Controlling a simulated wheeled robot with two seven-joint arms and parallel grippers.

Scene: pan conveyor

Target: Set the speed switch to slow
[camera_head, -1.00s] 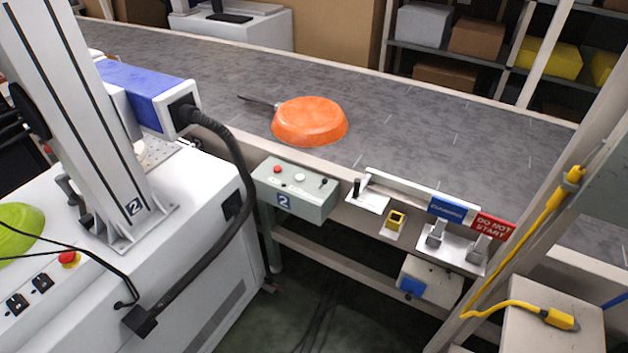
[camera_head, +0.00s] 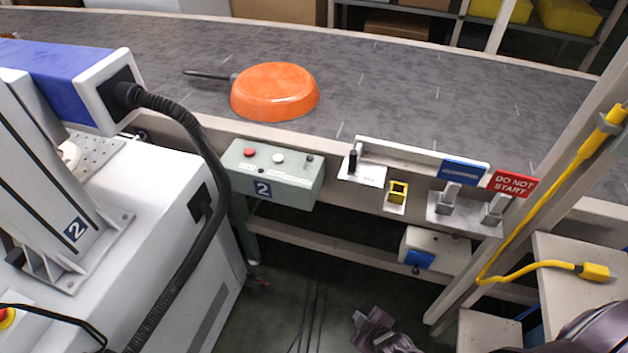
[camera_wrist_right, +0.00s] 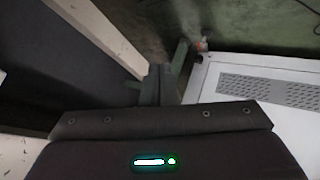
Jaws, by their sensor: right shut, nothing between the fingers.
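A grey-green control box (camera_head: 270,177) marked 2 hangs on the conveyor's front side. It has a red button, a white button and a small black toggle (camera_head: 309,158). To its right, a black lever (camera_head: 352,162) stands upright on a white plate (camera_head: 366,177). The labels are too small to read, so I cannot tell which is the speed switch or its setting. My right gripper (camera_head: 372,325) is low at the bottom edge, below and apart from these controls. Its fingers (camera_wrist_right: 163,84) are shut and empty in the right wrist view. My left gripper is out of view.
An orange pan (camera_head: 275,92) lies upside down on the grey conveyor belt (camera_head: 420,90). A white machine cabinet (camera_head: 150,220) with a black hose stands left.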

